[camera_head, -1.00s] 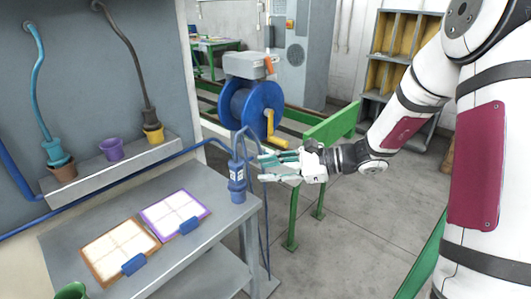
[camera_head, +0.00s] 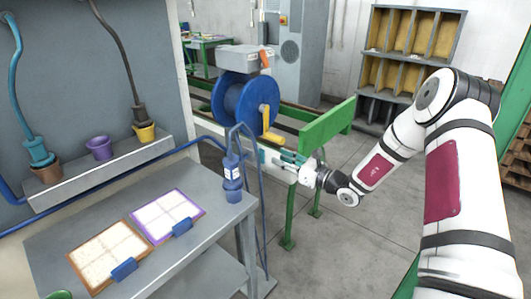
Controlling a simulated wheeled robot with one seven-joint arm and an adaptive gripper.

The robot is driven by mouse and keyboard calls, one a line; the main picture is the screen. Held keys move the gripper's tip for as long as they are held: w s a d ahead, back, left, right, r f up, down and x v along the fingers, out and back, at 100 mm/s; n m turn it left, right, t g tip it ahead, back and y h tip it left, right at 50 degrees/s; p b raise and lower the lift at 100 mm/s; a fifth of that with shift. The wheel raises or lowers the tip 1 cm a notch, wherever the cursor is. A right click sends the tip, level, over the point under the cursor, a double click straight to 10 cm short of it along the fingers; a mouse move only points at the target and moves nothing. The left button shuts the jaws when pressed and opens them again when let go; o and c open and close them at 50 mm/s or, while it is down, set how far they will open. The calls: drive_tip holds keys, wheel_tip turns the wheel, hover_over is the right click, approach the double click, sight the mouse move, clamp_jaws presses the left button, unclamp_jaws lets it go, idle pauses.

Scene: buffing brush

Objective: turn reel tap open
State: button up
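The blue hose reel (camera_head: 236,103) stands behind the workbench. It has a yellow crank (camera_head: 271,125) on its right side and a grey box (camera_head: 243,59) above it. A small orange lever (camera_head: 264,58) stands at the right end of that box; it looks like the tap handle, but I cannot be sure. My gripper (camera_head: 272,160) points left, below and in front of the reel, just right of the blue hose loop. Its teal-tipped fingers look parted, with nothing visible between them. It is clear of the orange lever and the crank.
A shelf with pots is at left. A green rail (camera_head: 327,125) stands behind my gripper. A wooden-slotted rack (camera_head: 413,45) is at the back. Open floor lies at right.

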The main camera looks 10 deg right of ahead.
sight(264, 151)
drive_tip(key=x, duration=0.7)
drive_tip(key=shift+w+a, duration=0.15)
drive_tip(key=shift+a, duration=0.05)
clamp_jaws()
